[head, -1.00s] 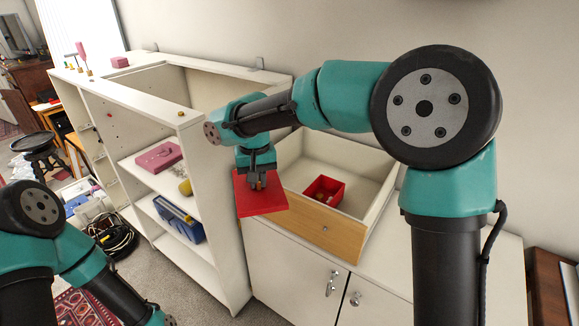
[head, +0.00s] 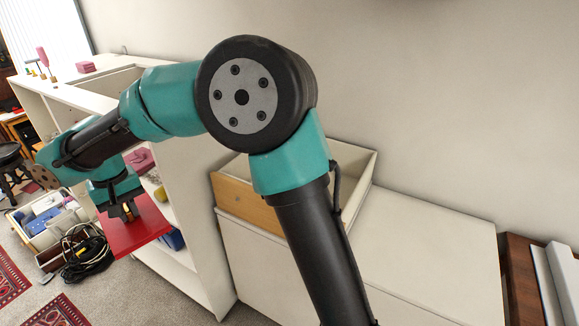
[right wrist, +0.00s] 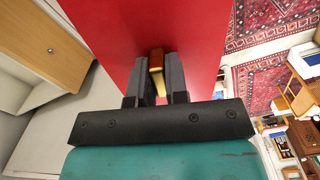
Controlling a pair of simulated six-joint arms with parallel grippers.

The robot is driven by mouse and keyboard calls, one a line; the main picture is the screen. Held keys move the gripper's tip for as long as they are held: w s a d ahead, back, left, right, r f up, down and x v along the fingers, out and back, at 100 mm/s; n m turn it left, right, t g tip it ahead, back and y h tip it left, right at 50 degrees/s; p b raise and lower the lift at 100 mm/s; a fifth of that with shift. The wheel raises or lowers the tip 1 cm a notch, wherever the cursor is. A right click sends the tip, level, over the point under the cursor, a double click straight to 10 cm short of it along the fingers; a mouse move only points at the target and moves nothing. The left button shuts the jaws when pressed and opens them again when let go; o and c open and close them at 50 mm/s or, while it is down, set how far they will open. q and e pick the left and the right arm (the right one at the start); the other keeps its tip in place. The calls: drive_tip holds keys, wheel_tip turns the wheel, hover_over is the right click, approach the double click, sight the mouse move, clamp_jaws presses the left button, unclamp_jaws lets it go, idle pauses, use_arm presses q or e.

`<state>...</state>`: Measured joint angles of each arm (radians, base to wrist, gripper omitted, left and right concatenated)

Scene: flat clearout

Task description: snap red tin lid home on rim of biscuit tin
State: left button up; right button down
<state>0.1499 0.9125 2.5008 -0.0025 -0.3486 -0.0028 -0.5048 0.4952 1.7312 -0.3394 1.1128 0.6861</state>
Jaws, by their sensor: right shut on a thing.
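The red tin lid (head: 150,226) hangs in the air in front of the white shelf unit, tilted in the head view. My right gripper (head: 127,213) is shut on its small brass knob. In the right wrist view the red lid (right wrist: 195,25) spreads beyond the fingers, and my right gripper (right wrist: 157,72) pinches the brass knob (right wrist: 156,62). The biscuit tin is not visible now; the inside of the drawer box is mostly hidden behind my right arm. My left gripper is out of view.
The open wooden-fronted drawer box (head: 245,204) stands on the white cabinet (head: 420,240), whose right part is clear. The white shelf unit (head: 205,215) holds a pink box (head: 140,160). Black cables (head: 88,256) and a crate (head: 45,218) lie on the floor.

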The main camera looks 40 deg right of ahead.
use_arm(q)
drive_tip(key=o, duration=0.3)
use_arm(e)
drive_tip(key=shift+d, duration=0.3)
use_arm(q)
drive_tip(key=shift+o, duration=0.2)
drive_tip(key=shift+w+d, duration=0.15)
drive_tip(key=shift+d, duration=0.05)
use_arm(e)
drive_tip(key=d+f+n, duration=0.1)
drive_tip(key=d+n, duration=0.4)
drive_tip(key=d, duration=0.7)
drive_tip(key=s+d+f+n, duration=0.1)
drive_tip(key=d+n, duration=0.5)
drive_tip(key=d, duration=0.6)
drive_tip(key=d+f+n, duration=0.3)
drive_tip(key=d+n, duration=0.3)
drive_tip(key=d, duration=0.6)
drive_tip(key=shift+s+f, duration=0.15)
drive_tip(key=shift+s, duration=0.2)
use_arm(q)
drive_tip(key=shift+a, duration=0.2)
use_arm(e)
drive_tip(key=s+d+f+n, duration=0.1)
drive_tip(key=d+f+n, duration=0.1)
drive_tip(key=d, duration=0.6)
drive_tip(key=s+d+f+n, duration=0.2)
drive_tip(key=d+f, duration=0.2)
drive_tip(key=d, duration=0.4)
drive_tip(key=shift+f, duration=0.3)
